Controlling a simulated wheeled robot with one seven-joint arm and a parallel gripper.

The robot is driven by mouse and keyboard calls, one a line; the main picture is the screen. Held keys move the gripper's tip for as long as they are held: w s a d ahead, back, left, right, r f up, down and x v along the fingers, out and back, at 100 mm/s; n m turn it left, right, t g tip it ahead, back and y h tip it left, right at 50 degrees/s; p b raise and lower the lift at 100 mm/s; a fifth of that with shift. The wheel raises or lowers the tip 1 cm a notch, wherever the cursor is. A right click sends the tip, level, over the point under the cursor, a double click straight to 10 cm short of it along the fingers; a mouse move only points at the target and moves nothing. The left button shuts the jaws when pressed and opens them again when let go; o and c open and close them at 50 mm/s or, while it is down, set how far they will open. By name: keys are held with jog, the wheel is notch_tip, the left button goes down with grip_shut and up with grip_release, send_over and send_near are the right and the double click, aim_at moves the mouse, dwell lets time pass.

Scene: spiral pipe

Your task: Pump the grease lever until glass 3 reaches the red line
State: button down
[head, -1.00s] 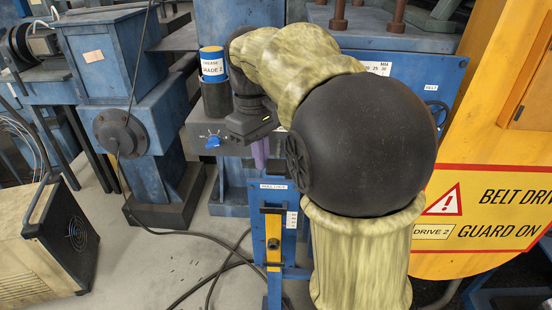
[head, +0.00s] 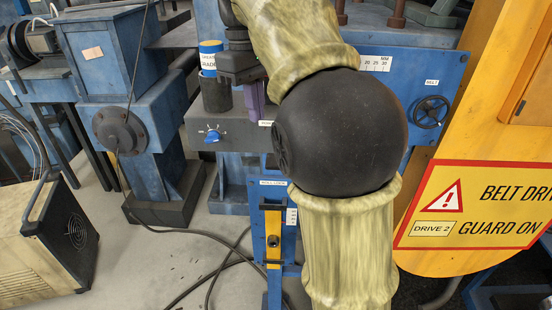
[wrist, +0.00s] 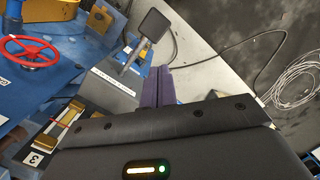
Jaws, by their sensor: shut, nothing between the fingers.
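My gripper's purple fingers (wrist: 157,87) are shut and empty in the wrist view; they also show in the head view (head: 254,102), partly behind my arm. A lever with a black square pad (wrist: 155,25) rises on a thin rod from the grey pump box (wrist: 114,90), just beyond the fingertips. I see a gap between fingers and lever in the picture, but cannot tell the depth. A brass-framed glass (wrist: 65,125) with a label "3" beside it stands at lower left of the wrist view. Its level and red line are not readable. The lever is not discernible in the head view.
A grease canister (head: 211,58) and blue knob (head: 212,136) are on the pump box in the head view. A red handwheel (wrist: 28,52) lies left in the wrist view. A yellow belt guard (head: 470,120) stands right. Cables lie on the floor.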

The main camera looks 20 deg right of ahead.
notch_tip(320, 180, up, 8)
jog(key=p, duration=0.3)
jog(key=shift+w+a+p, duration=0.2)
jog(key=shift+w+p, duration=0.15)
jog(key=shift+p, duration=0.05)
jog(key=shift+f, duration=0.2)
dwell(0.6)
